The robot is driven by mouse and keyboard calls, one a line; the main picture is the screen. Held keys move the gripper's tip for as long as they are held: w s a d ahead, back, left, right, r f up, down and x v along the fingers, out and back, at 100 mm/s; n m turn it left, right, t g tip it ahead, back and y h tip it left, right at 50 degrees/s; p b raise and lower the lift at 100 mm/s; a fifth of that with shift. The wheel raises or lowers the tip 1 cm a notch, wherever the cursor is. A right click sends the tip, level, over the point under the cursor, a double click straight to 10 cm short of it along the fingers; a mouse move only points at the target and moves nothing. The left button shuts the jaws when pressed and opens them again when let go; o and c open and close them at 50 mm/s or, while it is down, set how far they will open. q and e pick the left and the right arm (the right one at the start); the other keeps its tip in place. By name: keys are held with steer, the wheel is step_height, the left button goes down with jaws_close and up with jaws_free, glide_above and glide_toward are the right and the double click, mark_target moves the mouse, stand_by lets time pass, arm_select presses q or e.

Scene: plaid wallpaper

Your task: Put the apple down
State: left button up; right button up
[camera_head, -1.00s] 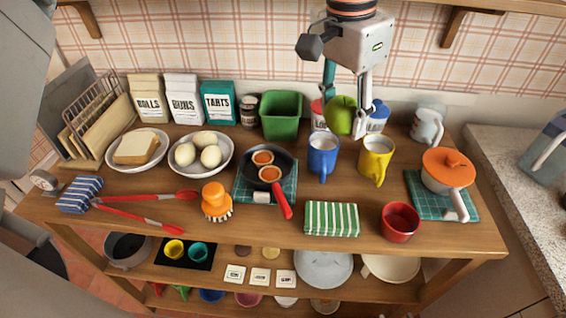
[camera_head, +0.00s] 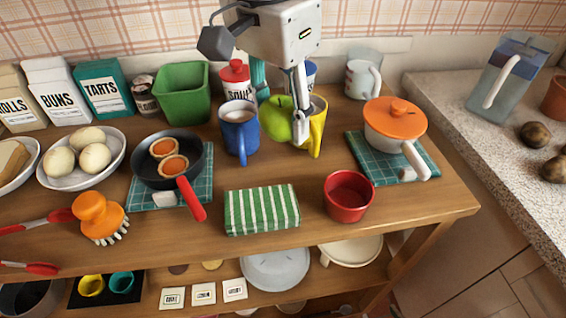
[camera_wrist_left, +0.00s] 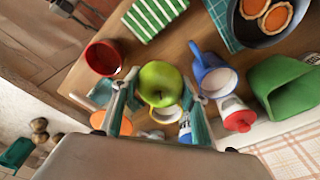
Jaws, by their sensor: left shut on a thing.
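The green apple (camera_head: 274,121) is held between the fingers of my left gripper (camera_head: 282,112). In the head view it overlaps the blue mug (camera_head: 240,134) and the yellow mug (camera_head: 318,128), over the table. In the left wrist view the apple (camera_wrist_left: 161,83) sits between the two fingers, and the yellow mug (camera_wrist_left: 166,114) is partly hidden behind it. The apple looks raised above the wooden table (camera_head: 440,205); I cannot tell the exact gap. My right gripper is not in view.
A green-striped cloth (camera_head: 262,209) and red bowl (camera_head: 348,196) lie toward the front. An orange-lidded pot (camera_head: 394,125) stands right. A pan (camera_head: 166,160) with tarts is left. A green bin (camera_head: 183,92) and red-lidded jar (camera_head: 236,80) stand behind. Bare wood shows around the bowl.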

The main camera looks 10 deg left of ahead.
mark_target(283, 177)
arm_select(q)
steer(key=shift+s+f+b, duration=0.1)
steer(key=shift+f+b, duration=0.85)
steer(key=shift+f, duration=4.3)
steer(key=o, duration=1.2)
